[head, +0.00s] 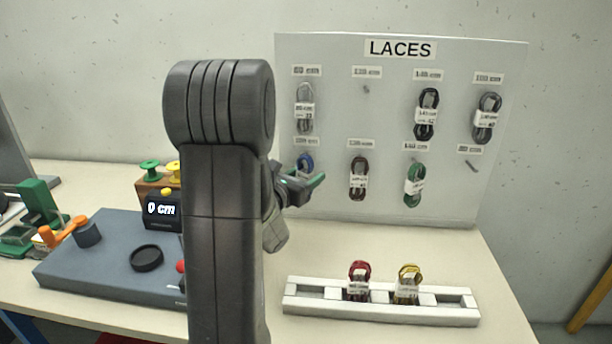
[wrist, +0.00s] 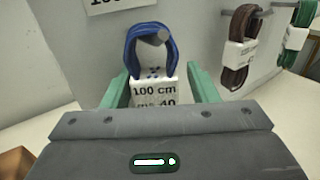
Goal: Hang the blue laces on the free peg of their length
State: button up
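The blue laces (head: 306,160) hang at the lower left of the peg board, partly hidden behind my gripper (head: 314,182). In the wrist view the blue laces (wrist: 140,47) loop around the end of a grey peg (wrist: 163,36), and their white label (wrist: 155,95) reads 100 cm. My gripper's green fingers (wrist: 158,92) stand on either side of the label, with a gap showing on each side, so it looks open. In the head view the LACES board (head: 450,190) has bare pegs at upper middle (head: 366,90) and lower right (head: 471,166).
Silver, black, grey, brown and green laces hang on the other pegs. A white rack (head: 455,317) in front holds red (head: 360,270) and yellow laces (head: 409,273). A blue-grey measuring station (head: 110,262) showing 0 cm stands left. My arm hides part of the middle.

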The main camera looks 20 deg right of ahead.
jog(key=shift+w+a, duration=0.25)
jog(key=shift+a+f, duration=0.1)
jog(key=shift+a, duration=0.1)
jog(key=b+v, duration=0.1)
jog(key=v, duration=1.2)
jog(key=shift+s, duration=0.45)
jog(key=shift+d, duration=0.15)
jog(key=x, duration=1.2)
jog(key=shift+w+p, duration=0.4)
jog(key=shift+w, duration=0.05)
